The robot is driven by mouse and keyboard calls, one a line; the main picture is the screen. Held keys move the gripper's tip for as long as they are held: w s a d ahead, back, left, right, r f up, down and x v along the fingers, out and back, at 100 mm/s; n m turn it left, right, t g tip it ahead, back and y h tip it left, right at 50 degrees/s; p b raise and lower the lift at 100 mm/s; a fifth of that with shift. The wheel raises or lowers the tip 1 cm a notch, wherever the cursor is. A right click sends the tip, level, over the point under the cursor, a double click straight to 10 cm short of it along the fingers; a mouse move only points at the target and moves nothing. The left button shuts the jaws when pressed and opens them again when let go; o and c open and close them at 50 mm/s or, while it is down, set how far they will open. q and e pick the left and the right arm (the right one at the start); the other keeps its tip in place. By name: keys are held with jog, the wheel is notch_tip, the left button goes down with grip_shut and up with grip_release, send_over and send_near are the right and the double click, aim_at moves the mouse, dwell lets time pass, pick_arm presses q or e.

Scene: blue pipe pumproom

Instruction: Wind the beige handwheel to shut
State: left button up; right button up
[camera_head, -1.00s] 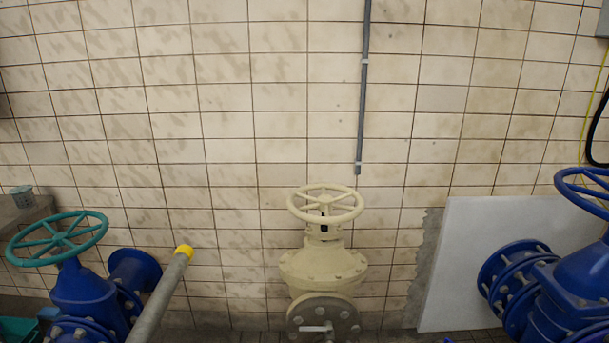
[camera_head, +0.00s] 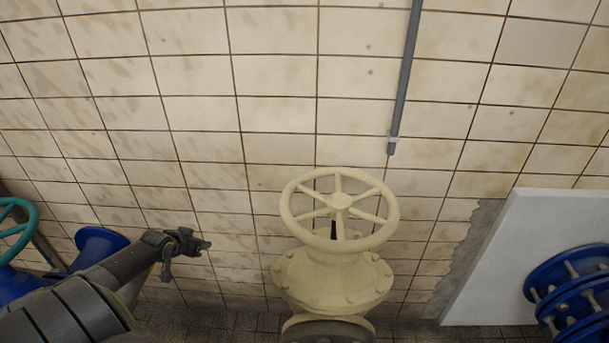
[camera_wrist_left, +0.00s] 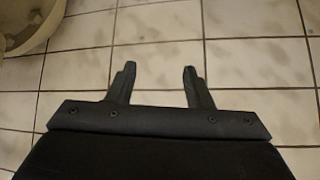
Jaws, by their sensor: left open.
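The beige handwheel (camera_head: 340,200) sits level on top of a beige valve body (camera_head: 333,278) in the middle of the head view. It has a round rim, several spokes and a central hub. My left gripper (camera_head: 188,254) is to the left of the wheel and lower in the picture, clear of it. In the left wrist view its two fingers (camera_wrist_left: 160,68) stand apart with nothing between them, against the tiled wall. A curved beige part of the valve (camera_wrist_left: 28,22) shows cut off at the upper left there. My right gripper is not in view.
A tiled wall (camera_head: 280,75) stands behind the valve, with a grey conduit (camera_head: 406,75) on it. A white panel (camera_head: 520,240) and blue flanges (camera_head: 575,285) are at the right. A teal handwheel (camera_head: 18,228) and blue pipe (camera_head: 100,248) are at the left.

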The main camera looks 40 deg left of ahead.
pick_arm(q)
jog(key=w+d+r+m+t+h, duration=0.1)
jog(key=w+d+r+h, duration=0.3)
jog(key=r, duration=0.8)
jog(key=w+d+r+m+t+y, duration=0.1)
jog(key=w+r, duration=0.5)
jog(key=r, duration=0.6)
jog(key=d+r+m+g+h+b, duration=0.1)
jog(key=d+r+m+g+h, duration=0.2)
jog(key=d+r, duration=1.1)
jog(key=t+b, duration=0.1)
jog(key=b, duration=0.4)
send_near(307, 173)
jog(key=shift+h, duration=0.4)
jog(key=x, duration=0.7)
jog(key=shift+w+a+f, duration=0.2)
jog(key=shift+w+f, duration=0.1)
jog(key=shift+f, duration=0.1)
jog(key=shift+w+d+f, duration=0.2)
jog(key=shift+w+f, duration=0.25)
jog(key=shift+f, duration=0.05)
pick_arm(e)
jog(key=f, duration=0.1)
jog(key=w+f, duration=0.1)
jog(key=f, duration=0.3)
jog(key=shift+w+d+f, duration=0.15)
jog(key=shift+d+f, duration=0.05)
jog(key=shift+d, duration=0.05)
